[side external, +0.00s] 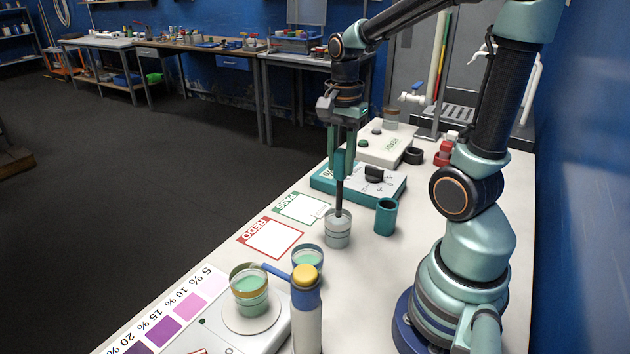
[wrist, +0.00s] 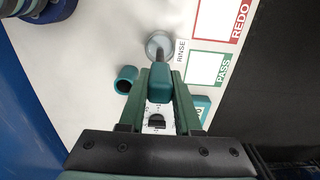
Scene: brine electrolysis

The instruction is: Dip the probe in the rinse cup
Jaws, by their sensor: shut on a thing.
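The probe (side external: 341,165) has a teal handle and a thin dark shaft. My gripper (side external: 342,152) is shut on the handle and holds the probe upright. The rinse cup (side external: 338,236) is a clear, greyish cup standing on the bench below. The lower end of the shaft reaches into the cup's mouth, and its tip is hidden inside. In the wrist view the probe handle (wrist: 160,83) sits between the fingers, with the shaft running to the rinse cup (wrist: 158,46) beside a RINSE label.
A teal open holder (side external: 386,217) stands right of the cup. A teal instrument box (side external: 358,185) lies behind. PASS (side external: 300,208) and REDO (side external: 270,239) cards lie left. Green-liquid cups (side external: 307,260) (side external: 249,288) and a yellow-capped post (side external: 306,305) stand in front.

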